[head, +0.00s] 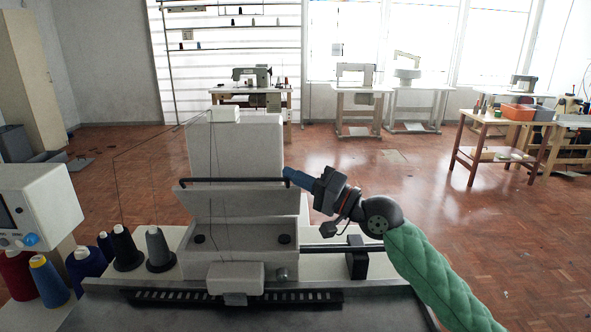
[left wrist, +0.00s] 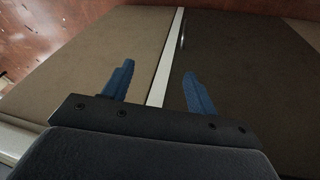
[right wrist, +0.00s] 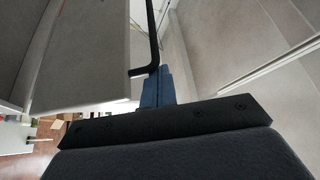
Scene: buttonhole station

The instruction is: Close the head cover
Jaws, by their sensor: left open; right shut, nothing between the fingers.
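The head cover (head: 240,203) is a pale panel on the buttonhole machine, with a black bar handle (head: 232,181) along its upper edge. It stands raised and tilted, with the machine's front open below it. My right gripper (head: 290,173) is at the handle's right end, its blue fingers shut and empty. In the right wrist view the shut fingers (right wrist: 157,84) are close by the handle's bent end (right wrist: 143,72), beside the cover (right wrist: 85,60); I cannot tell whether they touch. My left gripper (left wrist: 158,82) is open and empty above a dark and tan surface, outside the head view.
The machine's tall white housing (head: 238,143) stands behind the cover. Thread cones (head: 159,250) and a control box with a screen (head: 38,207) are at left. A black block (head: 357,258) sits right of the machine, under my right arm. Open floor lies beyond.

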